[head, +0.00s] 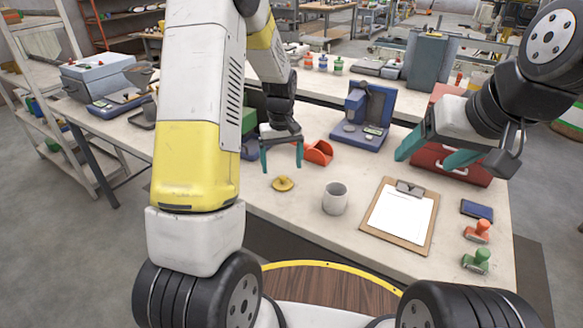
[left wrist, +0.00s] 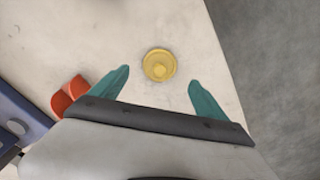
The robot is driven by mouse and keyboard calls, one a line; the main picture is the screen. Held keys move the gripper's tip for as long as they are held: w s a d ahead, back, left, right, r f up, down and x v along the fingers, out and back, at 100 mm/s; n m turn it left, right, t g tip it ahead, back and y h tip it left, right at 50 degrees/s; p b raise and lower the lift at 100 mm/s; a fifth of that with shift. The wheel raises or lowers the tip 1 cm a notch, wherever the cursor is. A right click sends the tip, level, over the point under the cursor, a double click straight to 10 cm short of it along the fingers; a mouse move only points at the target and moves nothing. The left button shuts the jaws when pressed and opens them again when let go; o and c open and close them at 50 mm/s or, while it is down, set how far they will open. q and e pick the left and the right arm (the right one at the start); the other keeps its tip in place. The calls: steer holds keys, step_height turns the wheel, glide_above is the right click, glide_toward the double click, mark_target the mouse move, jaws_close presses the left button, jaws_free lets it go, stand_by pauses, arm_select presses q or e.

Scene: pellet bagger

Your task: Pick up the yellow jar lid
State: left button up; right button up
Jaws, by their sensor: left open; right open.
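The yellow jar lid (head: 283,184) lies on the pale table in the head view, left of the grey cup. It is round with a small knob on top, and it also shows in the left wrist view (left wrist: 159,65), beyond and between the fingertips. My left gripper (head: 282,168) is open with teal fingers and hangs above the table just behind the lid, apart from it. Its fingers also show in the left wrist view (left wrist: 160,82), with nothing between them. My right gripper (head: 428,162) is open and empty at the right, in front of the red toolbox.
A red scoop (head: 319,152) lies close behind the left gripper. A blue scale-like device (head: 364,118) is further back. Two stamps (head: 477,231) are at the right. The table left of the lid ends near my arm.

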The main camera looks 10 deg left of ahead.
mark_target(283, 176)
arm_select(q)
step_height(283, 176, down, 6)
steer(key=shift+r, duration=0.1)
steer(key=shift+d, duration=0.1)
steer(key=c, duration=1.4)
